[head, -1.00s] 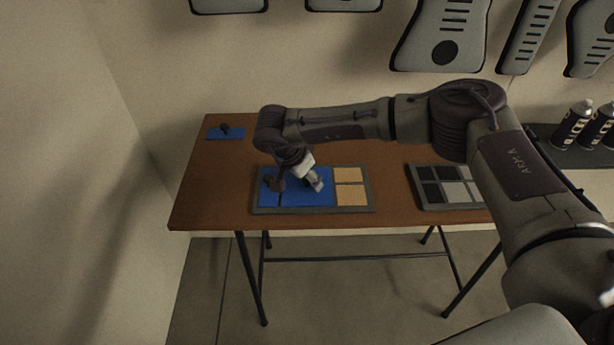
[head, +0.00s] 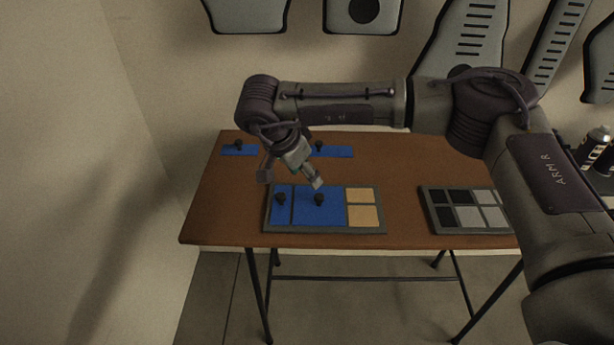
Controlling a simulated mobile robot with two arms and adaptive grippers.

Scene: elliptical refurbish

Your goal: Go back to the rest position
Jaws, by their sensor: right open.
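My right gripper (head: 291,180) is open and empty. It hangs above the table (head: 212,215), near the back edge of a grey-framed tray (head: 325,229). Its arm reaches in from the right across the back of the table. The tray holds a narrow blue piece (head: 280,213) and a wider blue piece (head: 332,212), each with a dark knob, and tan squares (head: 363,215) at its right end. My left gripper is not in view.
Two blue pieces with knobs lie at the table's back, one at the left (head: 238,151) and one (head: 335,152) partly behind the gripper. A second tray (head: 466,231) with black and grey squares lies at the right. Spray cans (head: 594,146) stand further right. Grey panels (head: 362,13) hang on the wall.

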